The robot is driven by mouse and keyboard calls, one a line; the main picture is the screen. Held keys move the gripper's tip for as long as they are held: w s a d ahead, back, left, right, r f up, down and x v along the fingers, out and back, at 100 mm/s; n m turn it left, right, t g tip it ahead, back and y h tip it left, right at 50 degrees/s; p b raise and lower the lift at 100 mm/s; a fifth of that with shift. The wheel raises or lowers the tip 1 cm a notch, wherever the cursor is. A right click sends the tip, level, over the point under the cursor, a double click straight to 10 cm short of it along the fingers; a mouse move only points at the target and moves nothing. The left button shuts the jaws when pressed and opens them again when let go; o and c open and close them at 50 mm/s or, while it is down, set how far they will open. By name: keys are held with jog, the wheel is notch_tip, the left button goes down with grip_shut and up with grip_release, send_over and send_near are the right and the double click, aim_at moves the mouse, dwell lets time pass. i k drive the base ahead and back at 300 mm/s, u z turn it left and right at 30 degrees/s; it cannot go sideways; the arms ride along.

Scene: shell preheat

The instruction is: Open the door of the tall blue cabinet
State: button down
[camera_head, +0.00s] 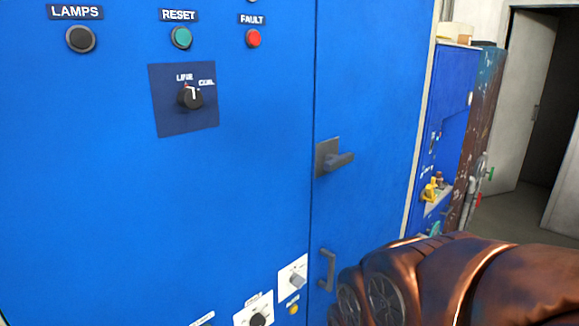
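The tall blue cabinet (236,190) fills most of the head view. Its door (372,95) is the narrow blue panel to the right of a vertical seam, and it looks closed and flush. A dark grey pull handle (328,270) is lower down, close to the same seam. My copper-coloured arm covers the lower right, in front of the door's lower part. My gripper is not in view, so its state is hidden.
The left panel carries a black button (80,39), a green button (181,38), a red button (253,38) and a rotary switch (190,97). Lower knobs show near the bottom. A smaller blue cabinet (452,125) stands behind at right, near an open doorway (552,100).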

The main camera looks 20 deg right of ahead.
aim_at(371, 56)
jog(key=u, duration=0.55)
jog(key=k, duration=0.75)
jog(key=u, duration=0.85)
jog(key=k, duration=0.45)
jog(key=z, duration=0.05)
jog(key=i, duration=1.3)
jog(key=z, duration=1.25)
jog(key=i, duration=0.45)
jog(key=z, duration=0.25)
